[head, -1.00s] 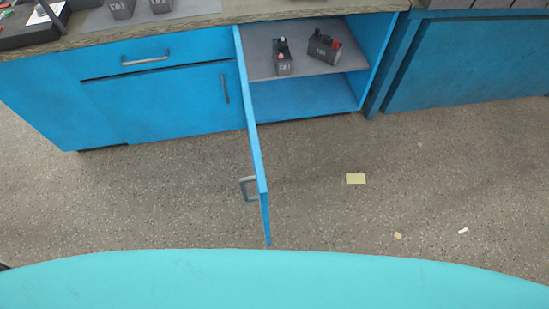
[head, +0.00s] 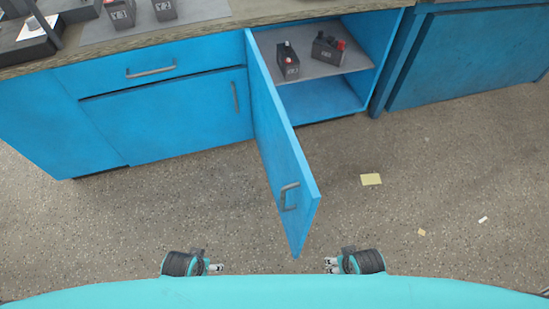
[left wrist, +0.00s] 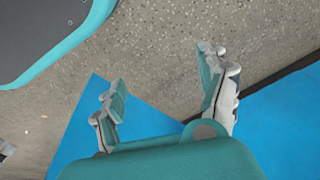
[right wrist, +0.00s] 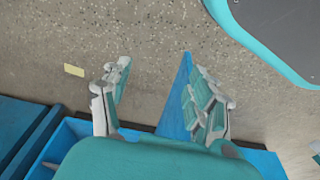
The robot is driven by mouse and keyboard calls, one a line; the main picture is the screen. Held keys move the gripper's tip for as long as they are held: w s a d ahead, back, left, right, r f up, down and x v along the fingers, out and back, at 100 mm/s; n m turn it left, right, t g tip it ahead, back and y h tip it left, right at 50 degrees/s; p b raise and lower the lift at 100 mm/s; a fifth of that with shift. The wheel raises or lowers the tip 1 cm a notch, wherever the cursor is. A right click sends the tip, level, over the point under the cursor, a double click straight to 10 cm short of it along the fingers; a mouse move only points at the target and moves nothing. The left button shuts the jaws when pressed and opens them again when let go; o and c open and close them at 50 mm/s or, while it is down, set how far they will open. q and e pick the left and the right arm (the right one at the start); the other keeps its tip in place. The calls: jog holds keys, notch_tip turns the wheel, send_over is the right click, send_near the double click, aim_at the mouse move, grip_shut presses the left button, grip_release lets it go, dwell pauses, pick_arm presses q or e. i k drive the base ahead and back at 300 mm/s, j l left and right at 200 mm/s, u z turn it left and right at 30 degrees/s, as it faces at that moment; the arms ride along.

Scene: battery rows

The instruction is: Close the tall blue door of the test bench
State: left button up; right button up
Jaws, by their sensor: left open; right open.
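The tall blue door (head: 280,150) of the test bench stands wide open in the head view, hinged at its far left edge and jutting toward me. Its grey handle (head: 289,196) is on the face turned to me, near the free edge. My left gripper (head: 218,268) is left of the door's free edge, and my right gripper (head: 330,265) is just right of it, both apart from the door. In the left wrist view the left fingers (left wrist: 165,85) are spread and empty. In the right wrist view the right fingers (right wrist: 160,90) are spread, with the door (right wrist: 178,95) showing beyond.
The open compartment has a grey shelf (head: 318,72) with two dark batteries, (head: 287,60) and (head: 328,47). A drawer (head: 150,72) and a shut cupboard (head: 175,120) are to the left. A yellow paper (head: 371,179) and small scraps lie on the otherwise clear floor.

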aim_at(295, 191)
jog(key=k+j+z, duration=0.15)
jog(key=k+j, duration=0.8)
jog(key=k, duration=0.15)
